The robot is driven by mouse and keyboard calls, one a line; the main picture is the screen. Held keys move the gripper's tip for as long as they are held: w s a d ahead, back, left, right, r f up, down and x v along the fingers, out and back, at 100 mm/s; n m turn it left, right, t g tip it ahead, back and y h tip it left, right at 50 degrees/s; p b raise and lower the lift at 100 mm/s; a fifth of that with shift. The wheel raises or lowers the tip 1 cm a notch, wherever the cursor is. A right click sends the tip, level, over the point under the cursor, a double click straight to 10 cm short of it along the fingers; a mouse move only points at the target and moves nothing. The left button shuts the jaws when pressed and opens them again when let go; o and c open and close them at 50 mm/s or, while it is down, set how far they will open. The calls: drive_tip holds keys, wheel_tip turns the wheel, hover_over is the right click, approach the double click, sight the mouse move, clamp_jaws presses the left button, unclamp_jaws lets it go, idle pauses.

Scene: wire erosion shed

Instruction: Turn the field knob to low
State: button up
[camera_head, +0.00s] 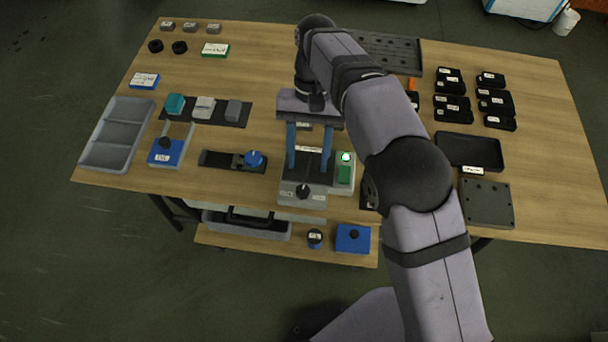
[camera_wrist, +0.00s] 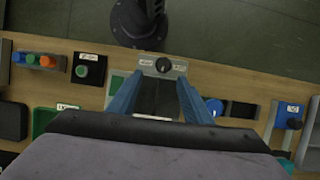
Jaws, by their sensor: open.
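A dark round knob (camera_head: 303,191) stands on the front of a grey unit (camera_head: 316,200), with a small pale label on each side, too small to read. In the wrist view the knob (camera_wrist: 163,65) sits on its light grey panel (camera_wrist: 148,63); a pale mark shows on it, but its setting cannot be told. My gripper (camera_head: 308,168) points down over this unit, its two blue fingers apart and empty. In the wrist view my gripper (camera_wrist: 161,77) has its fingertips either side of the panel, just short of the knob and not visibly touching it.
A green button box (camera_head: 344,174) with a lit lamp adjoins the unit on the right. A black slide with a blue knob (camera_head: 253,159) lies to the left. A blue box with a dark knob (camera_head: 164,150) stands farther left. Another blue box (camera_head: 353,239) sits on the lower shelf.

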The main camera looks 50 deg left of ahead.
sight(303, 188)
drive_tip(key=shift+s+a, duration=0.15)
drive_tip(key=shift+s, duration=0.25)
drive_tip(key=shift+f, duration=0.15)
drive_tip(key=shift+p+x, duration=0.5)
drive_tip(key=shift+x, duration=2.95)
drive_tip(key=c, duration=1.1)
